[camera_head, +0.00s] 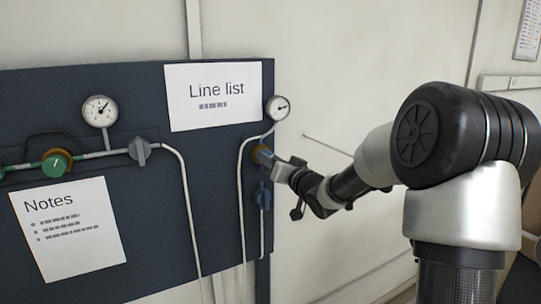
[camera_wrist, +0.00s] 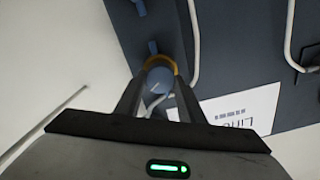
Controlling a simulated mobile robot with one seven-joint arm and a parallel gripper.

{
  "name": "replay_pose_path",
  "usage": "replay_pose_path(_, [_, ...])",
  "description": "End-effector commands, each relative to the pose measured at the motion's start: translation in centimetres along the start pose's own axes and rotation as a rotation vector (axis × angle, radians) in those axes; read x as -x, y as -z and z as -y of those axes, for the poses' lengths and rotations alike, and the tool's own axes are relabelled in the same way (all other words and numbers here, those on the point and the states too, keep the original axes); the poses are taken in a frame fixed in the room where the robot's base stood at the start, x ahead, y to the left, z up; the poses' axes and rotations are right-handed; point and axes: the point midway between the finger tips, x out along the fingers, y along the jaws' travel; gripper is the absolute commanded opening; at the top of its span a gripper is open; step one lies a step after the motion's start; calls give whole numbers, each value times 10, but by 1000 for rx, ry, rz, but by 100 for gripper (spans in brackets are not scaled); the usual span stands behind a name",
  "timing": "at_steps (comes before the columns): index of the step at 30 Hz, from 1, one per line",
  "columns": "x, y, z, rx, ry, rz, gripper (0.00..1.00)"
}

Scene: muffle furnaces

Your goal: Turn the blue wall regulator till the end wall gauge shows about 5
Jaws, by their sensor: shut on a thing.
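The blue wall regulator is a round knob with a brass-coloured ring behind it, near the right edge of the dark board; it shows in the wrist view (camera_wrist: 158,76) and partly in the head view (camera_head: 263,155). My gripper (camera_head: 277,167) is shut on the knob, with a finger on each side in the wrist view (camera_wrist: 159,88). A white line marks the knob face. A small round gauge (camera_head: 277,107) sits just above the regulator at the board's right end. Its needle points right and slightly up; its numbers are too small to read.
A blue lever valve (camera_head: 262,196) is just below the regulator. To the left are a green knob (camera_head: 57,163), another gauge (camera_head: 100,111) and a grey valve handle (camera_head: 140,151). Line list (camera_head: 213,95) and Notes (camera_head: 70,230) sheets hang on the board.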

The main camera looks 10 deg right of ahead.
Motion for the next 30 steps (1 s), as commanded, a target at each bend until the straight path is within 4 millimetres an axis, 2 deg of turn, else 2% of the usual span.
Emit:
replay_pose_path(9, [0, -1, -1, -36, -1, 0, 13])
replay_pose_path(10, [0, -1, -1, -35, -1, 0, 39])
replay_pose_path(13, [0, -1, -1, -35, -1, 0, 54])
replay_pose_path(23, [2, 0, -1, -34, -1, 0, 54])
replay_pose_path(26, [11, 0, -1, -33, -3, -1, 54])
replay_pose_path(30, [37, -1, -2, -31, -4, -1, 54])
